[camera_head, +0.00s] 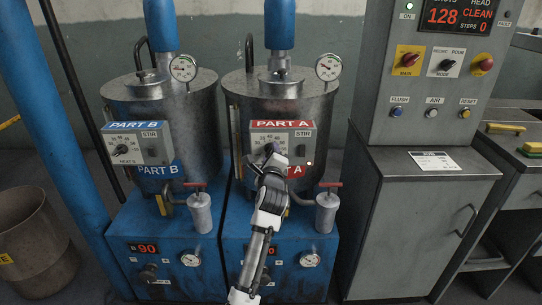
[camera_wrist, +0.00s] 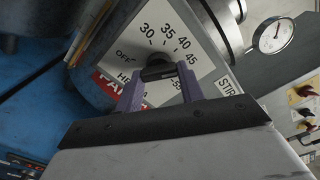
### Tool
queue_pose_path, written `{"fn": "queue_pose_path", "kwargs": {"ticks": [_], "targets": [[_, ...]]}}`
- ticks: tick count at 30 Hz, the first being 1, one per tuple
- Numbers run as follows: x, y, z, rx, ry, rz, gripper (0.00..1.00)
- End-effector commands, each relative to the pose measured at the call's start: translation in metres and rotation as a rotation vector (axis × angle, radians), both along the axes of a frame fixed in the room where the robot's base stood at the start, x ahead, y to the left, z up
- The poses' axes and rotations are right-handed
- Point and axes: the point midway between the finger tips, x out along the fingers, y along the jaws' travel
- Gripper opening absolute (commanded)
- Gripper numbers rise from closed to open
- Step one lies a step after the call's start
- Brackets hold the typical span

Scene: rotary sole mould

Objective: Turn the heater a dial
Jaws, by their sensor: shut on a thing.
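The heater A dial is a black knob (camera_wrist: 158,70) on a pale scale plate marked OFF, 30, 35, 40, 45 and on, in the wrist view. My gripper (camera_wrist: 160,78) has its two purple fingers closed on opposite sides of the knob. Where the knob points cannot be told.
The PART B tank (camera_head: 165,100) with its own heater dial (camera_head: 122,150) stands to the left. A red-handled valve (camera_head: 329,185) is just right of my arm. A pressure gauge (camera_head: 328,67) is above right, and a grey control cabinet (camera_head: 420,180) stands further right.

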Motion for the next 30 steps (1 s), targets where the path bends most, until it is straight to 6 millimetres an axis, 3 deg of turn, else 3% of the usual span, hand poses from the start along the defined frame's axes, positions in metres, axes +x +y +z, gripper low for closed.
{"fn": "queue_pose_path", "kwargs": {"ticks": [1,5,17,23,30], "targets": [[0.000,0.000,-0.001,-0.001,0.001,0.000,0.42],[0.000,0.000,-0.001,-0.001,0.001,0.000,0.59],[-0.006,0.000,-0.001,-0.001,-0.001,0.000,0.60],[-0.035,0.000,-0.003,-0.004,0.000,0.000,0.60],[-0.086,0.000,-0.003,-0.004,-0.001,0.000,0.60]]}}
